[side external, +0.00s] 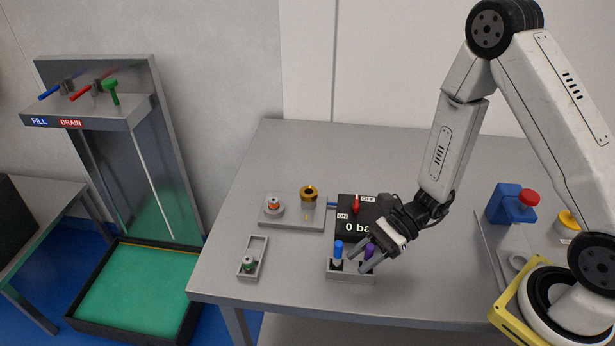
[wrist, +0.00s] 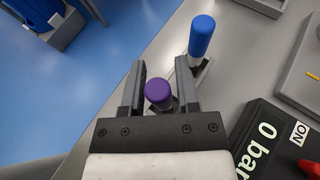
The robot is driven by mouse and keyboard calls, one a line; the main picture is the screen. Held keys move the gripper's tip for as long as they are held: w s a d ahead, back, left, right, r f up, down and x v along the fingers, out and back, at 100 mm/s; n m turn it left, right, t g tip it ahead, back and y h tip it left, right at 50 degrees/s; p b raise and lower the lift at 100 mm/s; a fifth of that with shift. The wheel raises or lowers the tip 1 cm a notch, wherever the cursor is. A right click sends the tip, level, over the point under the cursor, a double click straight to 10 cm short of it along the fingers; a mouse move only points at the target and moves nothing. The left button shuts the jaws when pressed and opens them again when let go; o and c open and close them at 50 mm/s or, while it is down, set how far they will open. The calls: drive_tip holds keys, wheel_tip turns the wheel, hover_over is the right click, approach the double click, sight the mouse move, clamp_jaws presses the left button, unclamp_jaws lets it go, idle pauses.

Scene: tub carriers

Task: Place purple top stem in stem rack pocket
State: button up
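The purple-topped stem (side external: 369,250) stands upright at the right end of the small grey stem rack (side external: 350,276), which sits near the table's front edge. A blue-topped stem (side external: 339,248) stands at the rack's left end. My gripper (side external: 362,262) reaches down and leftward at the rack, with its fingers around the purple top. In the wrist view the purple top (wrist: 158,92) lies between the two open fingers, with a narrow gap on the right. The blue top (wrist: 201,36) is just beyond the right finger. The lower part of the purple stem is hidden.
A black panel reading "0 bar" (side external: 352,213) with a red lever stands behind the rack. A grey plate (side external: 290,222) with a brass-coloured fitting and a small tray with a green-topped part (side external: 248,263) lie to the left. A blue block with a red button (side external: 512,204) is at the right.

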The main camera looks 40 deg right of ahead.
drive_tip(key=v, duration=1.2)
drive_tip(key=shift+a, duration=0.1)
idle(0.4)
drive_tip(key=s+n+g+h, duration=0.4)
drive_tip(key=n+h, duration=0.5)
drive_tip(key=n, duration=0.2)
drive_tip(key=w+r+n+t+h, duration=0.3)
drive_tip(key=r+n+t+h, duration=0.1)
drive_tip(key=n, duration=0.4)
drive_tip(key=shift+w+d+r+t, duration=0.35)
drive_tip(key=shift+d+r+t, duration=0.05)
drive_tip(key=shift+d+t, duration=0.1)
